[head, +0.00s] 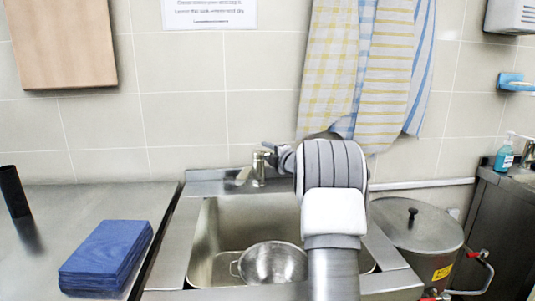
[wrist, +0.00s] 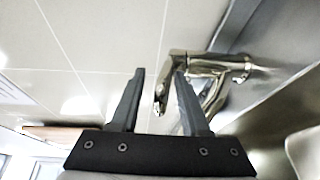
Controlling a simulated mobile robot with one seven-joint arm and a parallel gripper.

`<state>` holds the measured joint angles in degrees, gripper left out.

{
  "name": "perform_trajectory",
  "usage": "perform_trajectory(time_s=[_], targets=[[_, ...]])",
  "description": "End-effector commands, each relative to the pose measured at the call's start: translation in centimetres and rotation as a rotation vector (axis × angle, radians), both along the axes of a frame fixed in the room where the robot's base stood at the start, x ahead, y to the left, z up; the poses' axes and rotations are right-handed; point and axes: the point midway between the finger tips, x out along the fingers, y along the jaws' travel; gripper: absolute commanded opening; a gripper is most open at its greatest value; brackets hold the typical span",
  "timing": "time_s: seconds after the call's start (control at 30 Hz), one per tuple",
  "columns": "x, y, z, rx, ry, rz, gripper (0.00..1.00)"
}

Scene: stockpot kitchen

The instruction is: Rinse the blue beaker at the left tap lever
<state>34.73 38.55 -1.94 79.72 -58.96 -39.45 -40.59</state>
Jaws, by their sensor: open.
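In the wrist view the tap (wrist: 221,66) is close to my gripper (wrist: 160,74). Its fingers are apart, and a slim chrome part of the tap shows between them; I cannot tell whether they touch it, or whether that part is the lever or the spout. In the head view my arm hides most of my gripper (head: 272,156), which is beside the top of the tap. I see no blue beaker in either view.
The sink (head: 215,232) holds a metal bowl (head: 273,263). Left are folded blue cloths (head: 105,257) and a dark cylinder (head: 14,191) on the counter. A lidded stockpot (head: 418,230) stands right of the sink. Towels (head: 385,75) hang behind my arm.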

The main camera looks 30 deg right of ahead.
Motion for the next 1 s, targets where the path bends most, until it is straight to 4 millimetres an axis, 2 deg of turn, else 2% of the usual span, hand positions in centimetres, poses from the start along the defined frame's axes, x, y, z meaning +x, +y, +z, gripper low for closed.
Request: perform_trajectory(time_s=[0.07, 0.1, 0.33, 1.0], targets=[[-0.01, 0.01, -0.02, 0.0, 0.0, 0.0, 0.46], [-0.01, 0.01, -0.02, 0.0, 0.0, 0.0, 0.42], [-0.02, 0.02, 0.0, 0.0, 0.0, 0.001, 0.01], [0.03, 0.11, 0.19, 0.0, -0.004, 0.002, 0.0]])
